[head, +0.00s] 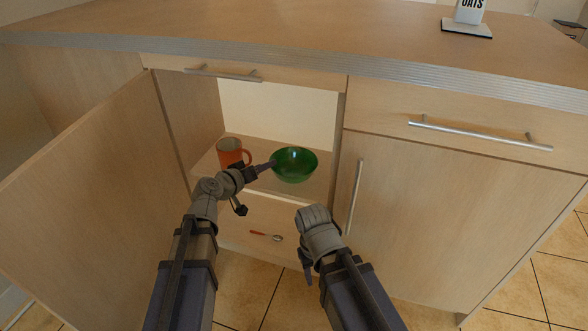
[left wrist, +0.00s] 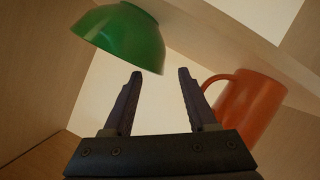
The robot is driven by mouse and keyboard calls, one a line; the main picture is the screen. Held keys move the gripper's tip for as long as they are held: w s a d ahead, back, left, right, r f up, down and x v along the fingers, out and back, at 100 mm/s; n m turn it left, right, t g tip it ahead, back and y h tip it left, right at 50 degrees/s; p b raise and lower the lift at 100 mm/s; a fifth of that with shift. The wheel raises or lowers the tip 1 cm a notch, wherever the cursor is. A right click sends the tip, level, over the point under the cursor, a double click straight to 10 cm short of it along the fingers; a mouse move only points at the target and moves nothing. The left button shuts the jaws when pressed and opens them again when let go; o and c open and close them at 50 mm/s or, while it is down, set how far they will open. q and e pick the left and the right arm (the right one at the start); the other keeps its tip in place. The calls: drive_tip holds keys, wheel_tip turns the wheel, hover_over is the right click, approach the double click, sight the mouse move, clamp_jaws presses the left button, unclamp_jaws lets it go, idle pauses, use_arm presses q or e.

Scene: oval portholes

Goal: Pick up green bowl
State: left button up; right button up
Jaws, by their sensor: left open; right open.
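The green bowl (head: 295,165) stands upright on the shelf inside the open cabinet, to the right of the orange mug (head: 230,152). My left gripper (head: 258,187) is open and empty at the cabinet opening, with one finger near the bowl's left side in the head view. In the left wrist view the fingers (left wrist: 160,95) are spread with nothing between them; the bowl (left wrist: 120,38) is at upper left and the mug (left wrist: 248,110) at right, apart from the fingers. My right gripper (head: 307,268) points down, low in front of the cabinet; its fingers are partly hidden.
The cabinet door (head: 95,200) is swung open at left. The closed right door (head: 450,220) and the drawer handle (head: 480,135) are to the right. A spoon with a red handle (head: 266,236) lies on the cabinet's lower level. The counter (head: 300,35) is above.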

sight(279, 159)
use_arm(q)
drive_tip(key=shift+b+x, duration=1)
drive_tip(key=shift+x, duration=2.55)
drive_tip(key=shift+s, duration=0.1)
clamp_jaws()
